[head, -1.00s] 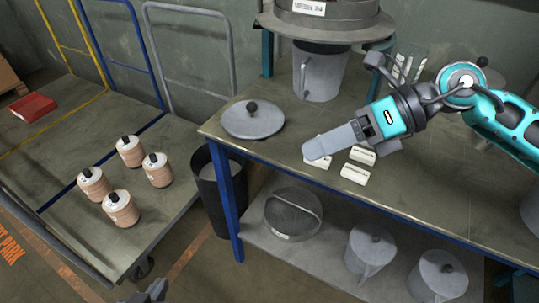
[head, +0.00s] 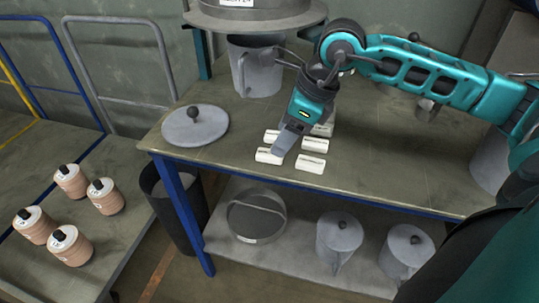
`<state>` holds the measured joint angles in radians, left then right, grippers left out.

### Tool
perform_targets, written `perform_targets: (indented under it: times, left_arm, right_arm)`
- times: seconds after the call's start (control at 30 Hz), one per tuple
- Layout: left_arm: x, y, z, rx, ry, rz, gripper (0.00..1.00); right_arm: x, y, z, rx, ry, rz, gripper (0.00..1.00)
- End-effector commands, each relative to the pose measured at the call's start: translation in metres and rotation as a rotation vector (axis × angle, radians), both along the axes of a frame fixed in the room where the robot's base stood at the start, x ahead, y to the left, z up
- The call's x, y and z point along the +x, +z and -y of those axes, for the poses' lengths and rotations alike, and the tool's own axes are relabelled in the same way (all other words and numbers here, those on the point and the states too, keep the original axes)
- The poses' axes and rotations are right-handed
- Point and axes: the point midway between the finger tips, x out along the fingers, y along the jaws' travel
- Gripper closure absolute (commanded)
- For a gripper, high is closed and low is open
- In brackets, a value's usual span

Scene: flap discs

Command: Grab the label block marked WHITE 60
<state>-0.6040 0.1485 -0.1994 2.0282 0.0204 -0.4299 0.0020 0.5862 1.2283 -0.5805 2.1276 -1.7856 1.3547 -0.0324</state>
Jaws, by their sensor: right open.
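Several small white label blocks lie on the worktable (head: 390,150) in a loose cluster. One block (head: 310,164) is at the front right, one (head: 315,145) behind it, one (head: 267,156) at the front left and one (head: 271,136) at the back left. Another block (head: 323,130) is partly hidden behind my gripper. Their markings are too small to read, so I cannot tell which is WHITE 60. My right gripper (head: 282,146) is open, pointing down among the blocks, its fingers over or beside the left ones. I cannot tell whether it touches any. My left gripper is out of view.
A grey lid with a black knob (head: 195,125) lies left on the table. A sieve (head: 256,217) and lidded cans (head: 340,235) are on the lower shelf. A cart with disc stacks (head: 70,181) is left.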

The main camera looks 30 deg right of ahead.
Motion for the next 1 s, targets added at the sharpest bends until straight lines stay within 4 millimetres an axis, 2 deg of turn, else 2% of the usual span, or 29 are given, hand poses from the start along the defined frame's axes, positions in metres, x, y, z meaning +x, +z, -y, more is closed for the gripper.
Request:
perform_targets:
  times: [0.3, 0.6, 1.0]
  left_arm:
    - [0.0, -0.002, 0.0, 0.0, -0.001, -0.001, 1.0]
    - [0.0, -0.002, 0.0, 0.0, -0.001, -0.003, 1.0]
    - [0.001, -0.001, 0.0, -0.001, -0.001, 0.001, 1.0]
  right_arm:
    - [0.012, -0.041, -0.013, 0.003, 0.001, -0.001, 0.38]
    - [0.014, -0.044, -0.013, 0.001, 0.001, -0.001, 0.39]
    - [0.014, -0.044, -0.013, 0.001, 0.0, -0.001, 0.78]
